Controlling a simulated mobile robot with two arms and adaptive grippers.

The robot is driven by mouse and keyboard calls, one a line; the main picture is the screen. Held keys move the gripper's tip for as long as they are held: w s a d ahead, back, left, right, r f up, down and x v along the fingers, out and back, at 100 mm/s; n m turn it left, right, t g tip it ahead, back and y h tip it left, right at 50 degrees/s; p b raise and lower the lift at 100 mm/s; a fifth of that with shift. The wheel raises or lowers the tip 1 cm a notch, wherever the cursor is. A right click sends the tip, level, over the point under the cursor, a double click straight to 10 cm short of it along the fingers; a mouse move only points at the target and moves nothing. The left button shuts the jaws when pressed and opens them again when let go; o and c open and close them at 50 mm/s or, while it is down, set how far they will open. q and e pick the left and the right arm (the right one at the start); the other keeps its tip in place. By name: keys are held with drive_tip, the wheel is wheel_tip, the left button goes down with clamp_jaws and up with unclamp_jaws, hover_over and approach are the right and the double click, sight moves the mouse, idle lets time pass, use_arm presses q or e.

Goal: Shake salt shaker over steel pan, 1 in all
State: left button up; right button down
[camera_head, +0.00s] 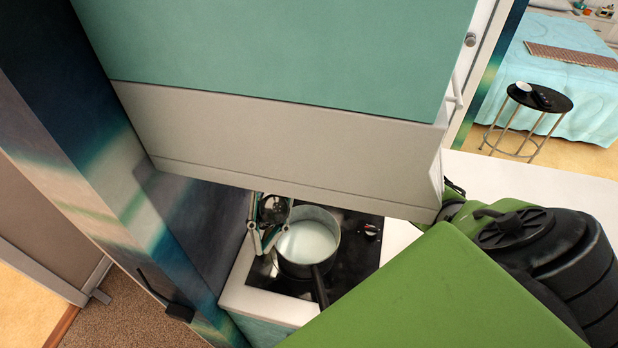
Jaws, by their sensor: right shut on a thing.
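The steel pan (320,263) sits on the black cooktop below the cabinet, with a pale inside and its dark handle toward the front. My right gripper (263,248) shows at the pan's left rim, in front of the dark wall panel. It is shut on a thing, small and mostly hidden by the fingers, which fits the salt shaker. I cannot make out the shaker's outline or its tilt, nor whether it is right above the pan or beside it. My left gripper is not in view.
A large teal and beige cabinet (280,135) hangs close in front and hides part of my right arm. The black cooktop (362,262) has knobs at its right. A white counter (530,185) runs to the right. A round black stool (541,97) and a bed (575,60) stand beyond.

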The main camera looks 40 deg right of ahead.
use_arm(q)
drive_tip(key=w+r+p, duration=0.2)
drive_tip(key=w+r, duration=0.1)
use_arm(e)
drive_tip(key=shift+s+d+f+n+h, duration=0.85)
drive_tip(key=shift+d+n, duration=2.75)
drive_tip(key=shift+d, duration=0.9)
use_arm(q)
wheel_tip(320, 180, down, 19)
drive_tip(key=b, duration=1.8)
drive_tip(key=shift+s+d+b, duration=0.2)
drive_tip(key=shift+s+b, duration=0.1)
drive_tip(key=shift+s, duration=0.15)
use_arm(e)
drive_tip(key=w+a+n+t+y, duration=0.5)
drive_tip(key=w+a+t+y, duration=0.1)
drive_tip(key=w+t+y, duration=0.1)
drive_tip(key=shift+r+n+t+y, duration=0.15)
drive_tip(key=shift+n+t+y, duration=0.2)
drive_tip(key=shift+y, duration=0.5)
